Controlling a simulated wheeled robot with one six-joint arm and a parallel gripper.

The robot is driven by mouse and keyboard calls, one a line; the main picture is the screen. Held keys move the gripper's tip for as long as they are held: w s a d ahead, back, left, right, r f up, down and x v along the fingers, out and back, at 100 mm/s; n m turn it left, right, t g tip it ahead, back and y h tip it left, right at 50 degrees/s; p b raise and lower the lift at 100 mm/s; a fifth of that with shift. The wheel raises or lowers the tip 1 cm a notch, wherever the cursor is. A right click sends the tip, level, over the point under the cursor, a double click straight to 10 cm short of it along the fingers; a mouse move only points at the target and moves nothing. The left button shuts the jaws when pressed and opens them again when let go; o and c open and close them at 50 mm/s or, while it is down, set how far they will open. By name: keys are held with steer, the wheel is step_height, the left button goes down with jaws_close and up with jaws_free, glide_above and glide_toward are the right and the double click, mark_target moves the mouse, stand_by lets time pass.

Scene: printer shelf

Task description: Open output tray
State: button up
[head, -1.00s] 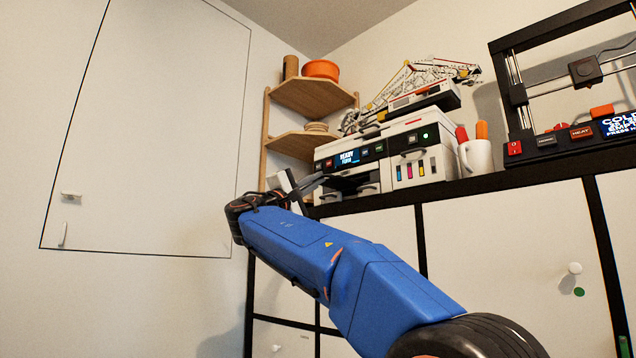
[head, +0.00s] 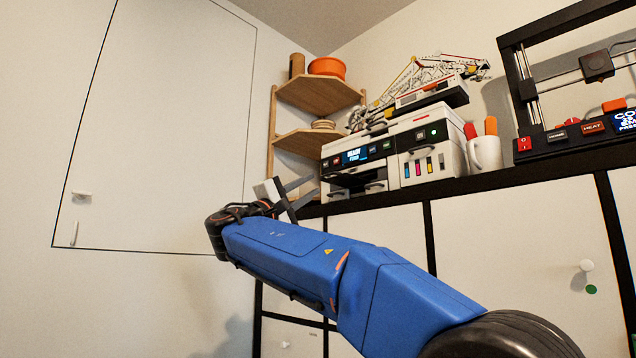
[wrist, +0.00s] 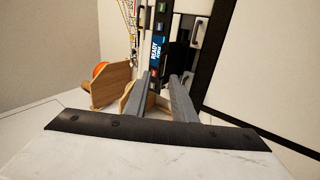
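The printer (head: 414,136) is a white and black unit with a lit screen reading READY (head: 354,157), on top of the black-topped cabinet. The printer's screen (wrist: 157,50) appears turned sideways beyond the fingertips; the tray area is partly hidden.
A wooden corner shelf (head: 308,93) with an orange bowl (head: 327,67) stands behind left. A crane model (head: 425,80) sits on the printer. A white mug (head: 486,153) and a 3D printer (head: 560,137) stand to the right.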

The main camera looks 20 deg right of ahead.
steer(key=v, duration=1)
steer(key=shift+a+f, duration=0.15)
steer(key=shift+f, duration=0.05)
steer(key=shift+s, duration=0.1)
steer(key=s+d+f+n+y, duration=0.2)
steer(key=d+f+y, duration=0.3)
steer(key=d+f, duration=0.65)
steer(key=s+d+f+g+y, duration=0.1)
steer(key=s+d+f+y, duration=0.2)
steer(key=f, duration=0.7)
steer(key=s+d+f+g+y, duration=0.1)
steer(key=s+d+f+y, duration=0.2)
steer(key=f, duration=0.7)
steer(key=s+a+f+m+y, duration=0.2)
steer(key=s+a+f+y, duration=0.2)
steer(key=s+f, duration=0.3)
steer(key=s+a+f+m+g+y, duration=0.1)
steer(key=s+a+f+y, duration=0.3)
steer(key=s+f, duration=0.4)
steer(key=s+a+f+m+g+y, duration=0.1)
steer(key=s+a+f+m+y, duration=0.2)
steer(key=f, duration=1.5)
steer(key=s+a, duration=0.1)
steer(key=s, duration=0.3)
steer(key=shift+s+a+f+y, duration=0.25)
steer(key=shift+s+f+y, duration=0.05)
steer(key=shift+y, duration=0.1)
